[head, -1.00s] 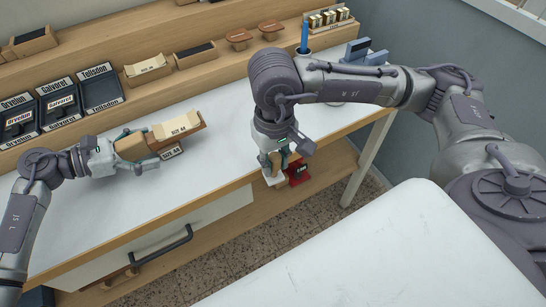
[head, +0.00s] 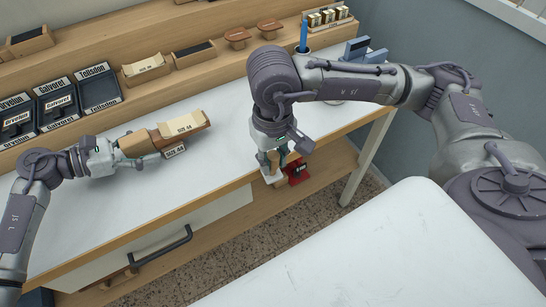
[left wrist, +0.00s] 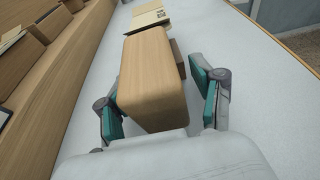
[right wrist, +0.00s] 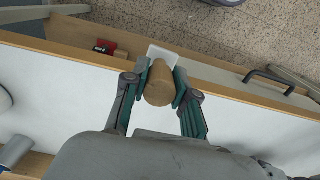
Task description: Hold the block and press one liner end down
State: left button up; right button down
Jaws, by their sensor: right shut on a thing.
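The wooden block (head: 138,142) is over the white worktop, with its near end between the fingers of my left gripper (head: 128,154). In the left wrist view the block (left wrist: 152,75) lies between the parted fingers; firm contact on both sides does not show. A cream liner (head: 184,125) marked "SIZE 44" is at the block's far end, tilted, its underside hidden. A second "SIZE 44" label (head: 175,151) shows below it. My right gripper (head: 274,160) is shut on a round wooden handle (right wrist: 159,84) with a white piece (right wrist: 163,54) at its far end, near the table's front edge.
Dark cases (head: 60,101) stand at the back left. A red item (head: 297,171) is on the shelf below. The worktop between my grippers is clear.

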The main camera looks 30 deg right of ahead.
pick_arm(q)
jog(key=v, duration=1.2)
